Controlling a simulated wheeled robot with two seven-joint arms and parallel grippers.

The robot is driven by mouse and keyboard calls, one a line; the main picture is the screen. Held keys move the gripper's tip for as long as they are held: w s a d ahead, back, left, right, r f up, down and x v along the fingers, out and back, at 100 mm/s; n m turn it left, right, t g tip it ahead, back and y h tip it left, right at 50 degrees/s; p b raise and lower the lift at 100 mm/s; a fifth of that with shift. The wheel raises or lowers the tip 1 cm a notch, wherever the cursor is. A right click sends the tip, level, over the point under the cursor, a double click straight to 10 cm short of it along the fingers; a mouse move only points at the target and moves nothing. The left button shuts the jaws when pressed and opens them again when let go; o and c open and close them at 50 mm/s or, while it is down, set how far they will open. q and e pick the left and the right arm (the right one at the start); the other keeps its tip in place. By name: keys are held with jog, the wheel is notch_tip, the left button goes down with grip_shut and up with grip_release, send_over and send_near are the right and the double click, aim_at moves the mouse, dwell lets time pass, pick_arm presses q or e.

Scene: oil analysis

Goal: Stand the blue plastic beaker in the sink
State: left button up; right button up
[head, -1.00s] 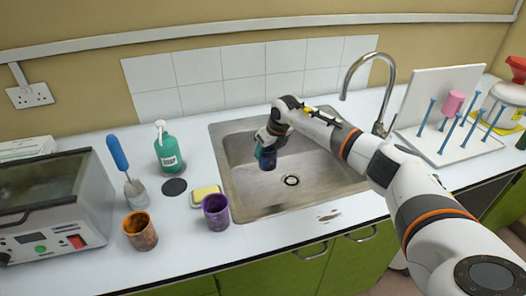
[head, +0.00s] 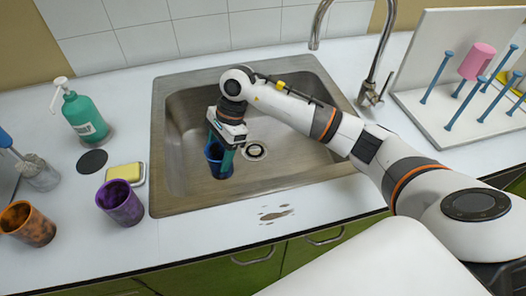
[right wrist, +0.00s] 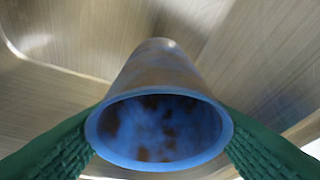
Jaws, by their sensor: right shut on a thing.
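The blue beaker (head: 214,166) is inside the left part of the sink (head: 290,166), roughly upright with its mouth up. My right gripper (head: 224,148) reaches down from above and is shut on the beaker. In the right wrist view the beaker (right wrist: 160,125) shows a blue rim and brown stains inside, with green fingers on both sides. I cannot tell whether its base touches the sink floor. My left gripper is not in view.
The drain (head: 254,151) is right of the beaker. The faucet (head: 375,60) stands behind the sink. A purple cup (head: 120,204), yellow sponge (head: 125,173), orange cup (head: 27,223) and green pump bottle (head: 84,115) are to the left. A peg rack (head: 450,125) with a pink cup (head: 477,62) is right.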

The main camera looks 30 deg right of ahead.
aim_at(223, 177)
jog(key=f, duration=0.5)
jog(key=shift+s+a+f+p, duration=0.1)
jog(key=shift+s+a+p, duration=0.15)
jog(key=shift+a+p, duration=0.15)
jog(key=shift+d+f, duration=0.15)
jog(key=shift+f, duration=2.1)
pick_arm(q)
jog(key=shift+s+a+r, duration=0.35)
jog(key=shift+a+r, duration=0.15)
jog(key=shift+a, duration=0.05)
pick_arm(e)
jog(key=shift+f, duration=0.15)
jog(key=o, duration=1)
jog(key=shift+w, duration=0.1)
jog(key=shift+c, duration=0.2)
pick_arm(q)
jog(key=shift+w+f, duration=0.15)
